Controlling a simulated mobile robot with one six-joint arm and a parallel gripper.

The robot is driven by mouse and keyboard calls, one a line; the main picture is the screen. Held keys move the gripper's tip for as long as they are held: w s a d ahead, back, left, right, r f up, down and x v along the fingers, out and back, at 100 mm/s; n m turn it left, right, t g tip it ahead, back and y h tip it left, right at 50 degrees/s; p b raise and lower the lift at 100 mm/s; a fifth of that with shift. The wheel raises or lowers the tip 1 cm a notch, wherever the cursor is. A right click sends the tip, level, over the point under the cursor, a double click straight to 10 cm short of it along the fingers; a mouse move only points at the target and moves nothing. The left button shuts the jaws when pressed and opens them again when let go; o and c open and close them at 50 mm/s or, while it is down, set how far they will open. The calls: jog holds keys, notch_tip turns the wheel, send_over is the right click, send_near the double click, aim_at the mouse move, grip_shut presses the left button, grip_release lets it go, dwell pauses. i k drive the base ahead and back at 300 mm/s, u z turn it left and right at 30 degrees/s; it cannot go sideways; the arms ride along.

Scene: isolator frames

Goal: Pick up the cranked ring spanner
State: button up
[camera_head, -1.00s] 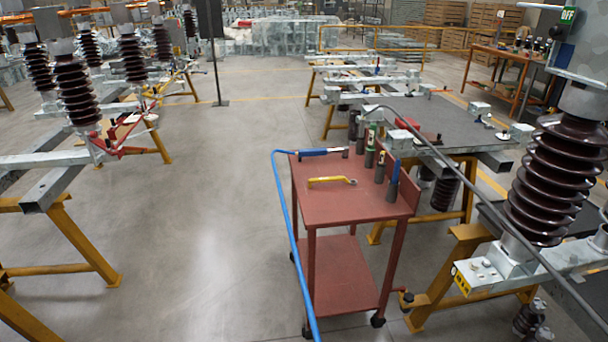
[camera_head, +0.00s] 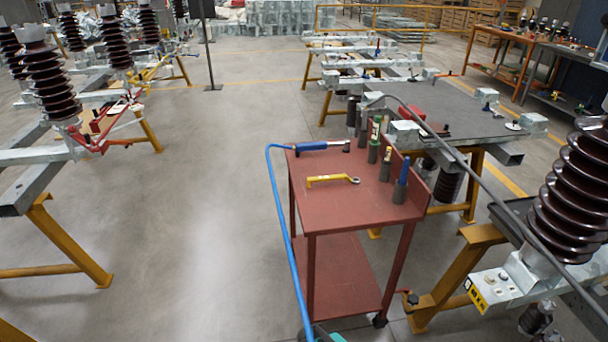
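The cranked ring spanner (camera_head: 332,180) has a yellow handle and a grey ring end at its right. It lies flat on the top of the red trolley (camera_head: 335,213), near the middle of the tray, apart from the other tools. My gripper is not in view.
A blue-handled tool (camera_head: 315,146) joined to a blue hose (camera_head: 281,215) lies at the trolley's back edge. Several upright sockets (camera_head: 386,165) stand along its right side. An insulator (camera_head: 575,195) on a steel frame stands at right. The floor (camera_head: 190,220) left of the trolley is clear.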

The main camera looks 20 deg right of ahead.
aim_at(338, 177)
jog(key=u, duration=0.75)
jog(key=i, duration=0.85)
jog(key=u, duration=0.65)
